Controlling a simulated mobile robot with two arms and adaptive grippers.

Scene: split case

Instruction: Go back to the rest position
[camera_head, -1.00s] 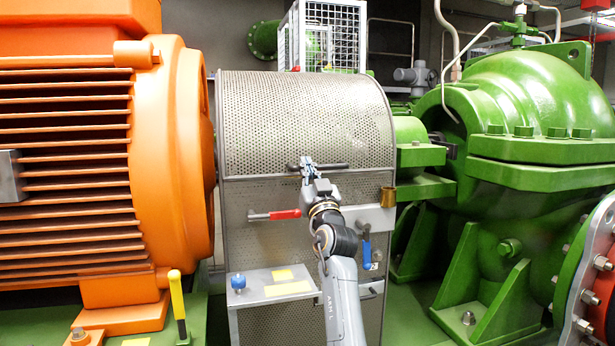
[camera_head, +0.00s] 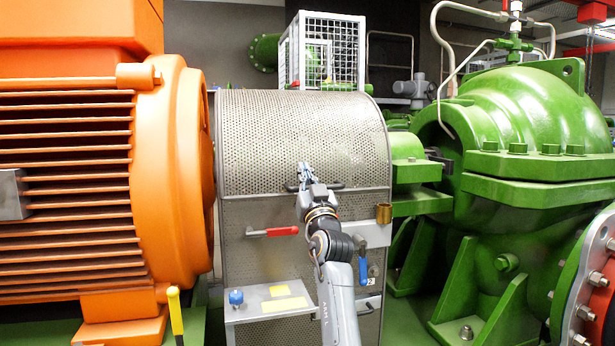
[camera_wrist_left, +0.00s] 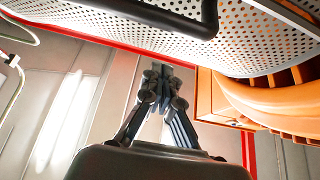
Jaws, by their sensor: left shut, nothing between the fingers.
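My left gripper (camera_head: 305,172) is in front of the perforated grey case (camera_head: 300,135), near its dark handle bar (camera_head: 335,186). Its fingers are closed together with nothing between them. In the left wrist view the gripper (camera_wrist_left: 162,80) shows shut and empty, and the black handle bar (camera_wrist_left: 165,14) and perforated metal lie above it. I cannot tell in the head view whether the fingers touch the case. My right gripper is in neither view.
A red lever (camera_head: 272,232), a blue lever (camera_head: 363,270) and a brass cup (camera_head: 384,213) are on the case front. A small shelf (camera_head: 250,308) carries a blue knob (camera_head: 236,298). An orange motor (camera_head: 185,170) stands left, a green pump (camera_head: 510,130) right.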

